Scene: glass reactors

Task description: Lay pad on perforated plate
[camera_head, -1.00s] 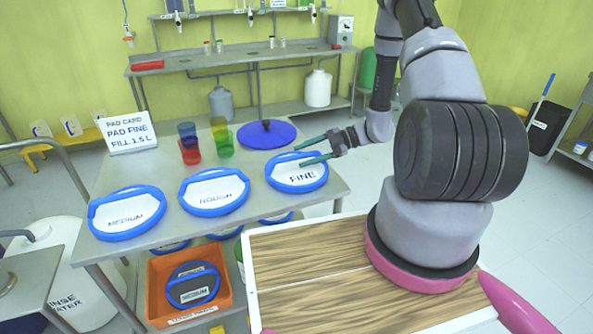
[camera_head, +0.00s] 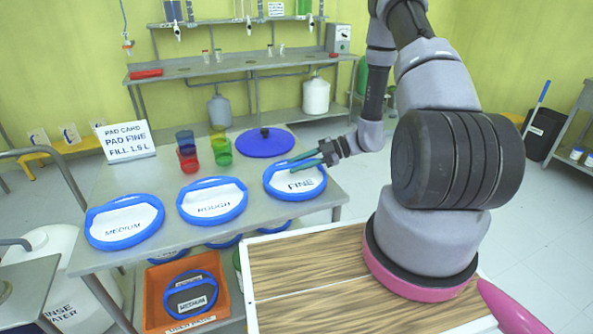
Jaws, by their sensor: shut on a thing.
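The pad marked FINE (camera_head: 301,183) is a white disc with a raised blue rim, lying at the right end of the steel table (camera_head: 150,180). My gripper (camera_head: 293,163) is at the far side of this pad, with its teal fingers shut on the blue rim. The pad appears still flat on the table. Pads marked ROUGH (camera_head: 213,208) and MEDIUM (camera_head: 124,228) lie to its left. A card (camera_head: 126,139) reads "PAD CARD, PAD FINE, FILL 1.5 L". I cannot make out a perforated plate.
Coloured cups (camera_head: 187,150) and a blue disc with a dark knob (camera_head: 265,142) stand behind the pads. An orange bin (camera_head: 208,262) with a used MEDIUM pad is below. A back bench (camera_head: 235,64) holds small containers.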

